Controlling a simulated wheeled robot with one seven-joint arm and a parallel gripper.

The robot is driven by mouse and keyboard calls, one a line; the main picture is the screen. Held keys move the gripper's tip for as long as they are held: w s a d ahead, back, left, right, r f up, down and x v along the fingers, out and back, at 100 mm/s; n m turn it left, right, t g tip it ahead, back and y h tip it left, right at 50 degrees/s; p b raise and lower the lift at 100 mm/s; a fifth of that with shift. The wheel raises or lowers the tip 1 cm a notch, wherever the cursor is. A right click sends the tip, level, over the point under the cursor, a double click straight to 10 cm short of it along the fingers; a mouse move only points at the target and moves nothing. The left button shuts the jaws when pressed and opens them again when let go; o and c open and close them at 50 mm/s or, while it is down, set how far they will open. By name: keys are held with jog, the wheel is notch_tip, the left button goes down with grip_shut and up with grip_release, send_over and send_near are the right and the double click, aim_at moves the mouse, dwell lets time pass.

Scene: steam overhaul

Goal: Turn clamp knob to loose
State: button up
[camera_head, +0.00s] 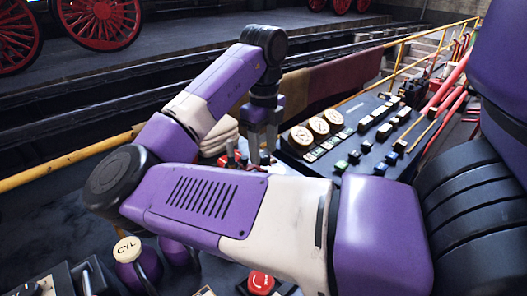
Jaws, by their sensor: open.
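My gripper (263,152) points down in the middle of the view, with its two fingers apart and nothing visible between them. Small red parts (231,157) show just left of the fingertips, partly hidden behind my arm. I cannot tell whether one of them is the clamp knob, or which way any knob is turned. I cannot tell whether the fingers touch anything; the area under them is largely hidden by my forearm.
A sloped black control panel (352,107) with round gauges (319,125) and buttons stands right of my gripper. A yellow rail (67,164) crosses at left. A knob marked CYL (127,249) and a red button (261,282) are in front. Red wheels (103,20) stand behind.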

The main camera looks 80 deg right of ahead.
jog(key=shift+f, duration=0.65)
grip_shut()
